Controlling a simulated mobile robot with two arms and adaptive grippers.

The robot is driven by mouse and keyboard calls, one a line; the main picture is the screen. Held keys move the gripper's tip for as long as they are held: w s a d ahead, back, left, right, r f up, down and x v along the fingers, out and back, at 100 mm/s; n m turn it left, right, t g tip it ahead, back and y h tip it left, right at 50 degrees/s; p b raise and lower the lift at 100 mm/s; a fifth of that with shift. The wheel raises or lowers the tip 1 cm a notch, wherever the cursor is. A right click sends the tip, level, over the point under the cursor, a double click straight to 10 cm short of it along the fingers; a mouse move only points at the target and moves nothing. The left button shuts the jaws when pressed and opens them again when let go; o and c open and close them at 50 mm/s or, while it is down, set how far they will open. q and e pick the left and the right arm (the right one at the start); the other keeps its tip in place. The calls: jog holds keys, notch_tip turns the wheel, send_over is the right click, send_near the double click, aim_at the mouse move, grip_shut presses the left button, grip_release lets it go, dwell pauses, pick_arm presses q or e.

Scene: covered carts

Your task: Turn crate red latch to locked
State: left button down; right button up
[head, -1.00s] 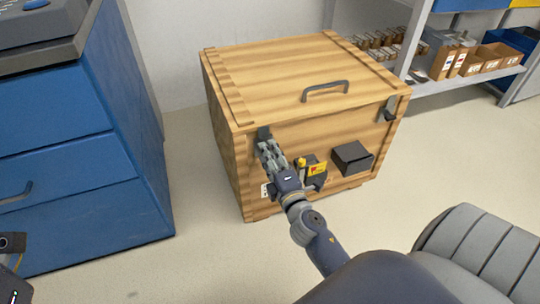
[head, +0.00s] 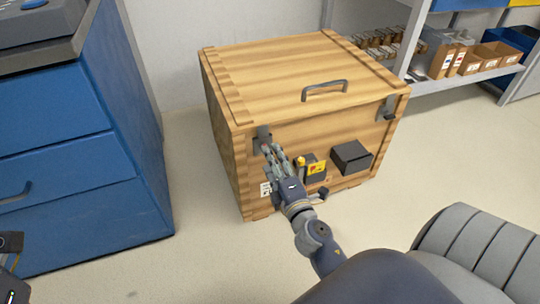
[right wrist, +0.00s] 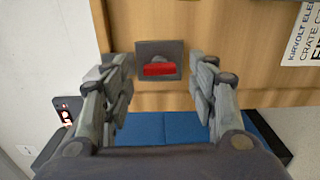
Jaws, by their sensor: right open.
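The wooden crate (head: 300,140) stands on the floor. Its red latch (right wrist: 159,69) shows in the right wrist view as a red bar lying across the picture on a dark square plate (right wrist: 175,50). In the head view the plate (head: 263,133) sits at the upper left of the crate's front, and the fingers partly cover it. My right gripper (head: 270,151) is in front of it. In the right wrist view the gripper (right wrist: 166,66) is open, with a finger on each side of the red bar and a visible gap on both sides.
A yellow-and-red fitting (head: 315,168) and a black box (head: 352,157) sit on the crate's front, right of my gripper. Another dark latch (head: 388,109) is at the front's upper right. A blue drawer cabinet (head: 80,150) stands left, with floor between.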

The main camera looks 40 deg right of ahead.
jog(key=v, duration=0.4)
jog(key=shift+s+a, duration=0.1)
jog(key=shift+s, duration=0.2)
dwell(0.3)
